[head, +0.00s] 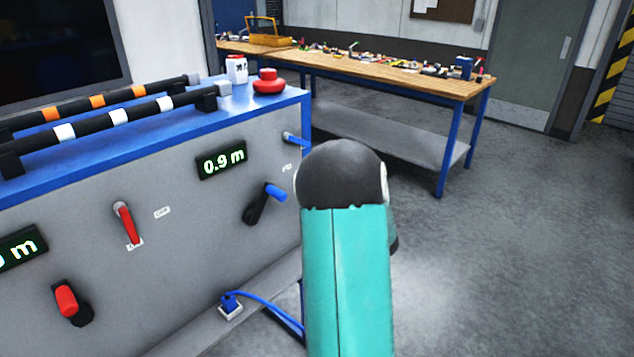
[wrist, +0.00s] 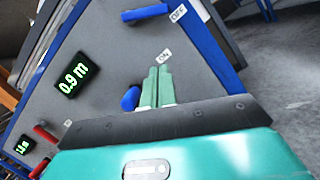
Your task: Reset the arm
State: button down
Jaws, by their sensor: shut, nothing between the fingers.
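My gripper shows in the wrist view (wrist: 157,86), with its two pale green fingers side by side, shut and empty. The fingertips point toward the grey panel, just right of a blue lever handle (wrist: 130,98); I cannot tell whether they touch. In the head view my gripper is hidden behind my teal arm. There, a blue-handled lever (head: 275,192) sits below the "0.9 m" display (head: 221,160). A second blue lever (head: 293,138) is near the panel's right edge, and also shows in the wrist view (wrist: 145,12), near an "OFF" label.
The grey console (head: 180,270) has two red-handled levers (head: 128,225) (head: 67,300) and striped bars (head: 110,116) on its blue top. A cluttered workbench (head: 400,75) is behind. Floor on the right is clear.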

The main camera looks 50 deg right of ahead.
jog(key=shift+s, duration=0.2)
dwell(0.4)
jog(key=w+a+r+m+g+h, duration=0.35)
jog(key=w+a+r+m, duration=0.2)
jog(key=m, duration=0.35)
jog(key=s+a+r+m+g, duration=0.2)
jog(key=a+r+m+g, duration=0.1)
jog(key=a+m, duration=0.65)
jog(key=s+a+f+m+g+y, duration=0.2)
jog(key=s+a+m+g, duration=0.2)
jog(key=s+a, duration=0.6)
jog(key=s+a+f+m+g+y, duration=0.2)
jog(key=s+a+m, duration=0.4)
jog(key=s+a, duration=0.4)
jog(key=a+g+y, duration=0.1)
jog(key=a+g, duration=0.1)
jog(key=a, duration=0.4)
jog(key=shift+s+m, duration=0.35)
jog(key=shift+s, duration=0.05)
jog(key=shift+d+f, duration=0.1)
